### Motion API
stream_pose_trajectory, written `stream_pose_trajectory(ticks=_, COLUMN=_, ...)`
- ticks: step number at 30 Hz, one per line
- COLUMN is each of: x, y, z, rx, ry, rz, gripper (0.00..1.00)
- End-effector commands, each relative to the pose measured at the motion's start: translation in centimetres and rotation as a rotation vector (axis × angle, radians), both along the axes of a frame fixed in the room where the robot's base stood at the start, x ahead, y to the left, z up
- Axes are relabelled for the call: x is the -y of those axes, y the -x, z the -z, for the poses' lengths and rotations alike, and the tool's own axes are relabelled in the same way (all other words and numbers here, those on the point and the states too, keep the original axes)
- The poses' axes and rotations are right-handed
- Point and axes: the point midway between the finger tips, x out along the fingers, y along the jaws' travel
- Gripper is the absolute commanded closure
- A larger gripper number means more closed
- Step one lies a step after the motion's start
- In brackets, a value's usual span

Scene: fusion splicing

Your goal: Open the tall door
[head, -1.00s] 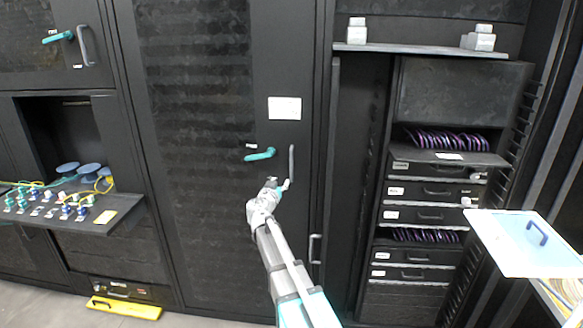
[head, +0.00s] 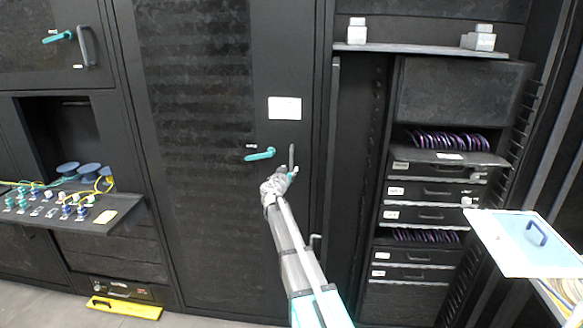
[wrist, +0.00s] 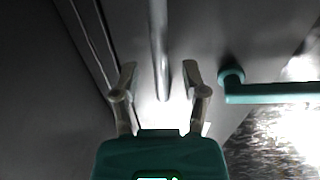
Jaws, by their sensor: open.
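The tall door (head: 200,220) is a dark cabinet door with a mesh panel, and it looks shut. It has a teal lever (head: 260,154) and, to the right of it, a grey vertical bar handle (head: 291,157). In the wrist view the bar handle (wrist: 159,50) comes down from the top and its lower end lies between my fingers. My gripper (wrist: 158,78) is open, with one finger on each side of the bar. The teal lever (wrist: 270,92) is just right of the right finger. In the head view my gripper (head: 287,172) partly covers the handle's lower end.
A white label (head: 285,108) is on the door above the lever. To the right is an open rack with several drawers (head: 430,192) and a pale board (head: 520,245) with a blue handle. At left a shelf (head: 70,215) holds connectors and spools.

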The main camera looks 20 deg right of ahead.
Motion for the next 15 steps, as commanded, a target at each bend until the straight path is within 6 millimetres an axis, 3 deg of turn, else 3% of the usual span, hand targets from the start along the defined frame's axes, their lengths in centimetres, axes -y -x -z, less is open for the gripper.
stream_pose_trajectory(ticks=6, x=1.5, y=-2.0, z=0.0, rx=0.0, ry=0.0, rz=0.0, gripper=0.43)
stream_pose_trajectory(ticks=15, x=2.0, y=-2.5, z=0.0, rx=0.0, ry=0.0, rz=0.0, gripper=0.43)
